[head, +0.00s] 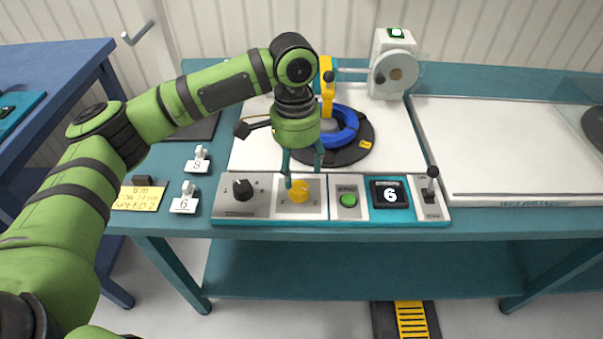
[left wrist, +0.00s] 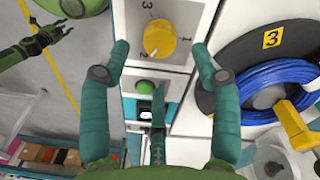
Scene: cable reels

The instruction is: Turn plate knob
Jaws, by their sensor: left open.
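The yellow knob (head: 298,191) sits on the control panel's front strip, with numbers printed around it. In the left wrist view the knob (left wrist: 159,38) shows between and beyond my fingers, with the marks 1, 2 and 3 beside it. My left gripper (head: 302,172) hangs just above and behind the knob in the head view. Its fingers (left wrist: 165,65) are open and apart, with nothing between them. I cannot tell from these views whether a finger touches the knob. My right gripper does not clearly show as a holding hand in the head view.
A black knob (head: 243,189), a green button (head: 348,200), a display reading 6 (head: 391,194) and a lever (head: 431,184) share the panel. A blue cable reel (head: 345,127) lies behind. The white board (head: 520,150) is clear.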

